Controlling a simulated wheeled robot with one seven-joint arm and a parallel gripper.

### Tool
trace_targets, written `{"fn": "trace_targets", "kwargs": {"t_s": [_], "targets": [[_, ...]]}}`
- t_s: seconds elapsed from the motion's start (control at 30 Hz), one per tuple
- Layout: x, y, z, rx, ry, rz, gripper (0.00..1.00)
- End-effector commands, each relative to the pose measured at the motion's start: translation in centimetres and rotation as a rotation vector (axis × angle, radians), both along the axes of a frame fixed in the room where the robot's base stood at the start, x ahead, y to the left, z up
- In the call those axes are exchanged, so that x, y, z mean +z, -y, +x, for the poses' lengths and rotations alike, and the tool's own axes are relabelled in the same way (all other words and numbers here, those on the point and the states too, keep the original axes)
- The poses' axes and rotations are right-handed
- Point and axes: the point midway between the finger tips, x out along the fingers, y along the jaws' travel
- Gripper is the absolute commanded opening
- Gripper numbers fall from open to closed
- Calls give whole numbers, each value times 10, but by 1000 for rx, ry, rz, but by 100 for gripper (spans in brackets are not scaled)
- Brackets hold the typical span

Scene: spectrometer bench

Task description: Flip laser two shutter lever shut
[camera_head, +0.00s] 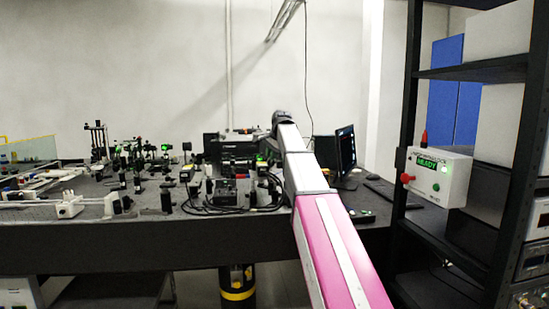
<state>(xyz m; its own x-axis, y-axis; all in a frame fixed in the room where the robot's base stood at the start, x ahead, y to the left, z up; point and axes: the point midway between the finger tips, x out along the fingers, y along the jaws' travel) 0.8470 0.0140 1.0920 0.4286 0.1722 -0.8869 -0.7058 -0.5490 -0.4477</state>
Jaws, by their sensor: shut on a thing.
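My arm reaches from the lower right over the dark optical bench (150,239), and its dark far joint is above a cluster of black housings (238,150). My gripper cannot be made out; the far end of the arm merges with the dark equipment or is hidden behind my own links. Green lights show on the cluster, just left of my arm. The laser two shutter lever cannot be picked out at this size, so whether it stands open or shut does not show.
Optic mounts (122,165) and a white fixture (68,206) stand on the bench to the left. A monitor (346,148) stands right of my arm. A black rack (410,110) at the right bears a white box (455,180) with a green READY display and red knob.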

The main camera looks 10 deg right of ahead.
Motion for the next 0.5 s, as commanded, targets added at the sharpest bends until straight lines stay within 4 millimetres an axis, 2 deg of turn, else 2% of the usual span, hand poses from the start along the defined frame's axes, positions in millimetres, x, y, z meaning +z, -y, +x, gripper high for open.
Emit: {"fn": "trace_targets", "kwargs": {"t_s": [0.1, 0.5], "targets": [[2, -10, -2, 6, -5, -109, 0], [6, -27, -3, 4, -8, -431, 0]]}}
